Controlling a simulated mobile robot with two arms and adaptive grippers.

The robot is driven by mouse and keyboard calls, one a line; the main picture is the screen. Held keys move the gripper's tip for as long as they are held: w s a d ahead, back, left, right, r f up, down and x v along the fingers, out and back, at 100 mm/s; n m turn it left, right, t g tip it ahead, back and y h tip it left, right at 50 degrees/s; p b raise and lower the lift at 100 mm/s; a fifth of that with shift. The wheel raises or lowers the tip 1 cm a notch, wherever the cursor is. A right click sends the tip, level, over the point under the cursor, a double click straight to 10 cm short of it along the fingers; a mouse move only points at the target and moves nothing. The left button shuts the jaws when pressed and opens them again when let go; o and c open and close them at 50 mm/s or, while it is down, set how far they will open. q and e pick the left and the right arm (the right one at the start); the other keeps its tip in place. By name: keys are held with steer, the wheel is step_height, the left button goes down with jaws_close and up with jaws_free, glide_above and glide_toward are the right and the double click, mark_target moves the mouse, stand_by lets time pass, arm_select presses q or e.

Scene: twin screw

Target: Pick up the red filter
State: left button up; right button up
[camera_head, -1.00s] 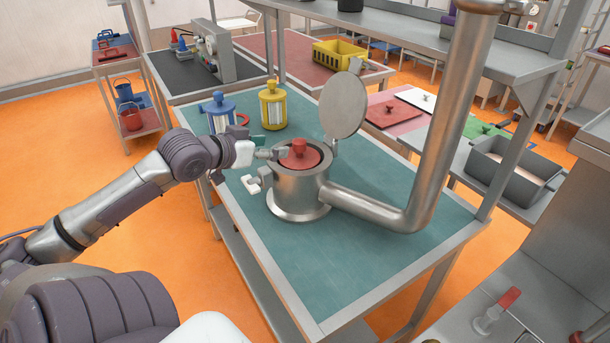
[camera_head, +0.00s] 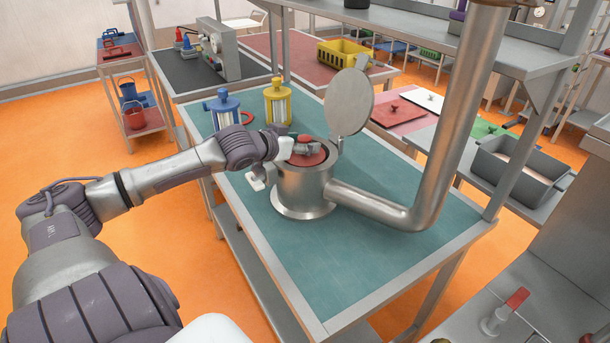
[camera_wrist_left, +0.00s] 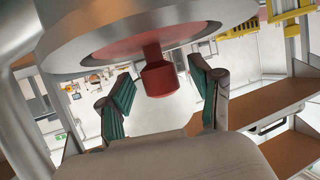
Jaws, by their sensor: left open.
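The red filter (camera_head: 306,155) sits in the open mouth of the metal housing (camera_head: 304,193) on the teal-topped table. Only its red top and knob show in the head view. The round lid (camera_head: 349,102) stands open behind it. My left gripper (camera_head: 296,147) is at the housing's rim, close to the knob. In the left wrist view, the filter's red knob (camera_wrist_left: 159,75) lies between the two open green-padded fingers (camera_wrist_left: 160,98), with a gap on each side. My right gripper is not in view.
A large metal pipe (camera_head: 452,120) rises from the housing's right side. A blue-capped filter (camera_head: 223,108) and a yellow-capped filter (camera_head: 277,100) stand behind on the table. The table's front part is clear.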

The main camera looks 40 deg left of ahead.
arm_select(q)
steer(key=shift+w+f, duration=0.1)
steer(key=shift+w, duration=0.2)
jaws_close()
stand_by(0.4)
